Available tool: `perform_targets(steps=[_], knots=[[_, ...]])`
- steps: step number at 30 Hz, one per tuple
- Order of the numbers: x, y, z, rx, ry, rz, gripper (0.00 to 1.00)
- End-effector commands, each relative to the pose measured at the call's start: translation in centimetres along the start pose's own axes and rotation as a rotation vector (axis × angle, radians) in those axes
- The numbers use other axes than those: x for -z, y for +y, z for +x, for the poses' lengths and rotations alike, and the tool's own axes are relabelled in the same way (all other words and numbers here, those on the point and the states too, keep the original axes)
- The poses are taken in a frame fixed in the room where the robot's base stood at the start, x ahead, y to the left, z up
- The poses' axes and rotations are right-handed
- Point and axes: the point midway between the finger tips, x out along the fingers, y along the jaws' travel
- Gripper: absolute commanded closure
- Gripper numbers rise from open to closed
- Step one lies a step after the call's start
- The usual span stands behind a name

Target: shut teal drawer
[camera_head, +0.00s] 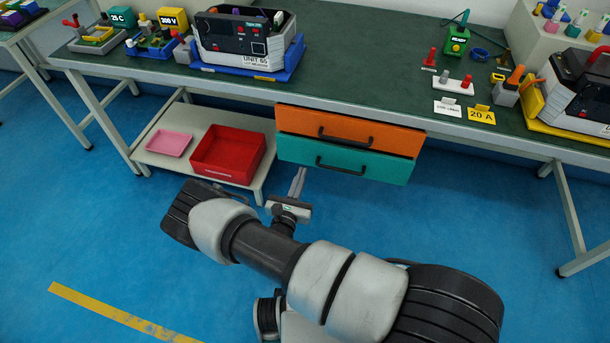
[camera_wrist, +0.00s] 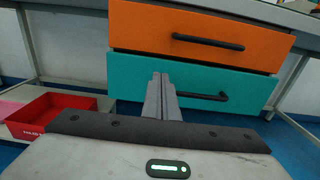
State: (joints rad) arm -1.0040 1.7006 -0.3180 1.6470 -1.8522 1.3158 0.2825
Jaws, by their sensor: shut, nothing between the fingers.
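The teal drawer (camera_head: 345,159) sits under the orange drawer (camera_head: 348,130) below the green-topped bench. Its black bar handle (camera_head: 340,168) faces me. In the wrist view the teal front (camera_wrist: 240,87) looks roughly level with the orange front, with a dark gap between them; how far it stands out is hard to tell. My gripper (camera_head: 299,175) is shut and empty, its fingers pointing at the teal drawer's lower left part.
A red bin (camera_head: 228,154) and a pink tray (camera_head: 169,143) stand on the low shelf left of the drawers. A bench leg (camera_head: 568,205) is at the right. The bench top (camera_head: 370,60) carries several devices. Blue floor in front is clear.

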Motion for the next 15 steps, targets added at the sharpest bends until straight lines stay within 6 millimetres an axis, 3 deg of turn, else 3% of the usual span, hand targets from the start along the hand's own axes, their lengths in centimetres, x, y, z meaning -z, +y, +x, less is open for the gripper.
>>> perform_targets(steps=[9,15], knots=[[0.1,-0.1,6.9,0.003,-0.001,0.001,1.0],[0.1,-0.1,9.8,0.003,-0.001,0.003,1.0]])
